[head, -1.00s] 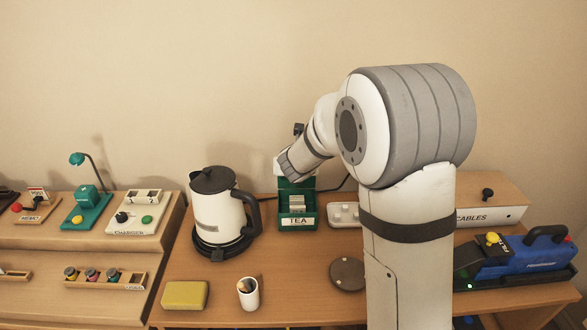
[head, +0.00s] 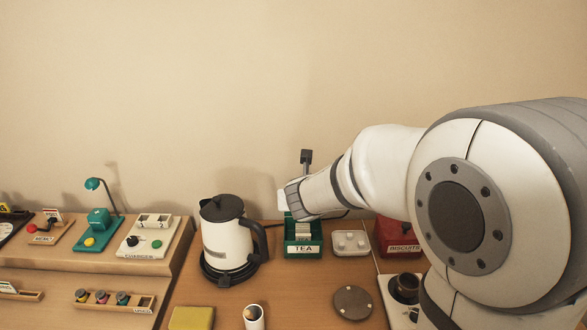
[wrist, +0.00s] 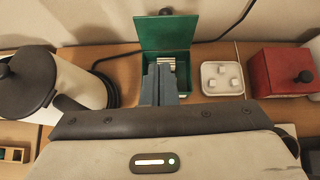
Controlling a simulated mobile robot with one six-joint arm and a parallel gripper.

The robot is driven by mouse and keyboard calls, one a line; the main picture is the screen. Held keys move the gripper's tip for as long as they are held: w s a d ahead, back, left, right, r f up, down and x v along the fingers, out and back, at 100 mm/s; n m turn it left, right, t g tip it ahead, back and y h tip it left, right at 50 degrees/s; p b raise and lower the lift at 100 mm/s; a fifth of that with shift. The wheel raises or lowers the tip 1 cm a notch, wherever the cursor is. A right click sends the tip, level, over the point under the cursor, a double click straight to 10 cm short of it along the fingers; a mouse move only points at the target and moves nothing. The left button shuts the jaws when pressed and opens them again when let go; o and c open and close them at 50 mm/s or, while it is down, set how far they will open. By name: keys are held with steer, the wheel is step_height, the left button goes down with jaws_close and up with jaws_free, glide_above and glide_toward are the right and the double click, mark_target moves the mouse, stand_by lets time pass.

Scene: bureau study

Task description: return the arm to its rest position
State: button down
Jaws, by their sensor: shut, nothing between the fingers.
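My arm (head: 390,170) reaches in from the right in the head view, with its wrist above the tea box. My gripper (wrist: 161,72) shows in the wrist view with its fingers together and nothing between them. In that view the fingers overlap the front of the open green tea box (wrist: 150,35); I cannot tell how far above it they are. The tea box also shows in the head view (head: 303,253), with its label facing front and pale packets inside. In the head view the fingertips are hidden.
A white kettle (head: 228,240) stands left of the tea box. A white tray (head: 350,243) with small white cubes and a red biscuits box (head: 398,236) stand to its right. A round brown disc (head: 352,302), a yellow block (head: 191,318) and a white cup (head: 254,317) lie in front.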

steer(key=s+a+r+n+g+y, duration=0.15)
steer(key=s+n, duration=0.35)
steer(key=n, duration=0.5)
steer(key=s+d+r+n+g+y, duration=0.1)
steer(key=s+r+n+y, duration=0.15)
steer(key=s+n, duration=0.55)
steer(key=s+d+f+n+g+h, duration=0.1)
steer(key=s+d+f+n+g, duration=0.1)
steer(key=s+d+n, duration=0.2)
steer(key=s+d+f+n+g+h, duration=0.2)
steer(key=s+d+n, duration=0.3)
steer(key=s+n, duration=0.4)
steer(key=n+g, duration=0.1)
steer(key=n, duration=0.4)
steer(key=shift+s+h, duration=0.3)
steer(key=shift+s, duration=0.05)
